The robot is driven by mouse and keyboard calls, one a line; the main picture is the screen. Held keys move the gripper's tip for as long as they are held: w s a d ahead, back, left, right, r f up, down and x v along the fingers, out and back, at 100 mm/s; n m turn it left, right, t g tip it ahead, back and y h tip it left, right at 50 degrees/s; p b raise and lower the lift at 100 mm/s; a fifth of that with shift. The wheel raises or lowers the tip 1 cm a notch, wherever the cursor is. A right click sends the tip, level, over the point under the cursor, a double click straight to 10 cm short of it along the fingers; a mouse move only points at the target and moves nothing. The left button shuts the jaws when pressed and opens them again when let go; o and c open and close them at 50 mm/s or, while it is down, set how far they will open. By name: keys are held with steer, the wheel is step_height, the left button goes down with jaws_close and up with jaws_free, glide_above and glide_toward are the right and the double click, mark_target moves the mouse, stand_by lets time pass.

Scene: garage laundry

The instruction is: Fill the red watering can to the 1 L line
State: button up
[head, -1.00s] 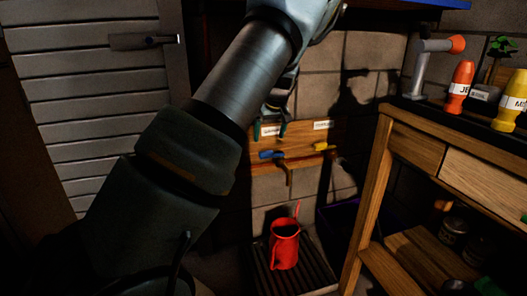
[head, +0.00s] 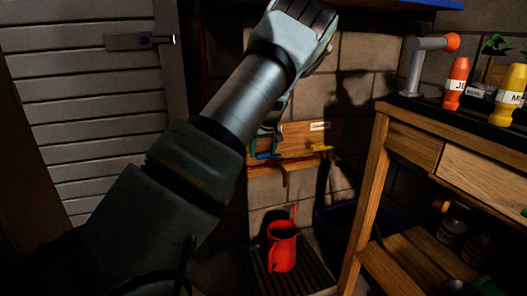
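The red watering can (head: 282,252) stands upright on a dark slatted tray (head: 310,278) on the floor below a wooden board. Its fill line and water level cannot be made out. A tap with a blue handle (head: 265,155) is on the board at left. Another tap with a yellow handle (head: 321,149) is to its right. My gripper (head: 265,151) is at the blue handle with its fingertips apart, one toward each side of it; contact cannot be told. My arm hides part of the board.
A wooden workbench (head: 367,190) stands at right, with an orange bottle (head: 456,83) and a yellow bottle (head: 509,95) on top. A dark bin (head: 338,222) is behind the tray. A grey slatted door (head: 95,100) is at left.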

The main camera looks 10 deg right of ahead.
jaws_close()
stand_by(0.5)
